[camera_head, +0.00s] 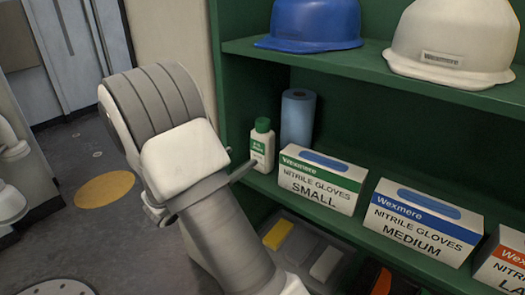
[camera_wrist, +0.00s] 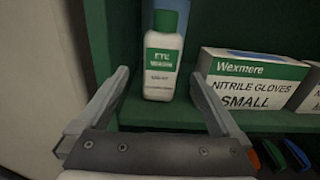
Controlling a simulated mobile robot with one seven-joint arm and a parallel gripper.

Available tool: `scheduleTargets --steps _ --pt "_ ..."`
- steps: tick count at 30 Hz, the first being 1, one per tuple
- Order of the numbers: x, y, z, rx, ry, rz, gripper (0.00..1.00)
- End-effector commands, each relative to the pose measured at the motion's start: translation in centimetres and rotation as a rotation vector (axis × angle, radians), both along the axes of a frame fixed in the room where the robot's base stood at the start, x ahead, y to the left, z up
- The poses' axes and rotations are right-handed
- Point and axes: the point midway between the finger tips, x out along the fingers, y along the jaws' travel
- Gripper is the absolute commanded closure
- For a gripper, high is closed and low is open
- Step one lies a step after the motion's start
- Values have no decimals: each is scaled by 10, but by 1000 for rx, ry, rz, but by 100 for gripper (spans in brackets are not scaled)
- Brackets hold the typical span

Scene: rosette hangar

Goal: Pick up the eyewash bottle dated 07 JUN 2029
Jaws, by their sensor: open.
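A white eyewash bottle with a green cap (camera_head: 262,146) stands upright on the middle shelf, left of the small glove box. My gripper (camera_wrist: 160,78) is open and empty. Its fingers point at the shelf, one to each side of the bottle in the picture, with the bottle beyond them and apart. In the head view my arm hides most of the gripper.
Nitrile glove boxes, small (camera_head: 320,180), medium (camera_head: 424,220) and one cut off at the right, line the shelf edge. A blue roll (camera_head: 297,118) stands behind the bottle. The green side wall (camera_wrist: 112,30) is close on the left. Helmets (camera_head: 308,22) sit above.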

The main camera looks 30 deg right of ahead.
Motion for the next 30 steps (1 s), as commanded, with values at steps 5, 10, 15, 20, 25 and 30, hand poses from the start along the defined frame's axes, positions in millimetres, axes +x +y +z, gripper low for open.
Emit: scheduleTargets --steps 5,10,15,20,25,30 --pt "11 -37 -1 -1 0 -4 0" --pt "18 -54 0 0 0 -1 0" --pt "21 -65 1 0 -1 -3 0" --pt "26 -89 5 1 -2 -4 0" --pt "33 -105 5 0 -1 -2 0" --pt "34 -107 6 0 0 0 0"
